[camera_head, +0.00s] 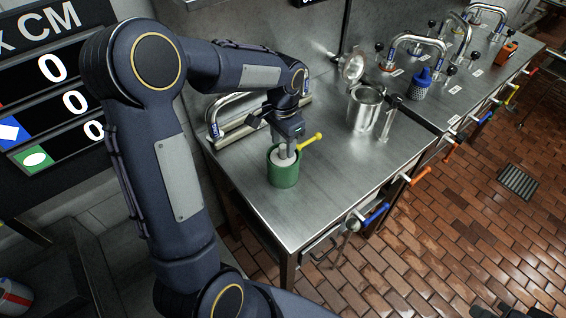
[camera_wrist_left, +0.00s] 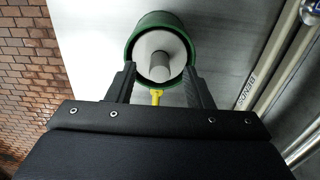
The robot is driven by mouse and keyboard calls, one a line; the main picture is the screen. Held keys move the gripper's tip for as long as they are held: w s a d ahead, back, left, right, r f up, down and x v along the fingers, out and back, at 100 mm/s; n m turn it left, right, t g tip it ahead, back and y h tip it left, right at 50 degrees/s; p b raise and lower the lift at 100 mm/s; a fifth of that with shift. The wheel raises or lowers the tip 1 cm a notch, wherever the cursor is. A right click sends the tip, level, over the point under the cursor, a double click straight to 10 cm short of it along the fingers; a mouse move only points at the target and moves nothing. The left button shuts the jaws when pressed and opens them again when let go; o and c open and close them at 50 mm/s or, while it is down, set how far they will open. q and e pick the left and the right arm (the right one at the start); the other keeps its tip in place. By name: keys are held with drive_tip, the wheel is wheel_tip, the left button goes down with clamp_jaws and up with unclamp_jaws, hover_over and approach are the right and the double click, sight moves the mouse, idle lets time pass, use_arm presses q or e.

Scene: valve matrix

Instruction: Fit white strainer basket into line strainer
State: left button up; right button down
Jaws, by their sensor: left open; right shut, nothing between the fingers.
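The white strainer basket (camera_head: 283,162) appears to sit in a green cup (camera_head: 284,176) on the steel bench. In the left wrist view its white round top (camera_wrist_left: 171,42) shows with a grey post (camera_wrist_left: 159,65) in the middle. My left gripper (camera_head: 286,147) points down just above it. Its open fingers (camera_wrist_left: 160,78) lie on either side of the post, and I cannot tell if they touch it. The line strainer (camera_head: 364,111) looks like the steel can further right, with its round lid (camera_head: 354,67) tipped up. My right gripper (camera_head: 517,312) is barely visible at the bottom right.
A yellow handle (camera_head: 312,141) lies close beside the green cup. A steel pipe (camera_head: 232,104) stands behind my left gripper. A blue mesh basket (camera_head: 421,88) stands further right. Coloured valve handles line the bench's front edge.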

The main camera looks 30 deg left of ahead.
sight(283, 161)
use_arm(q)
drive_tip(key=shift+f, duration=1.2)
clamp_jaws()
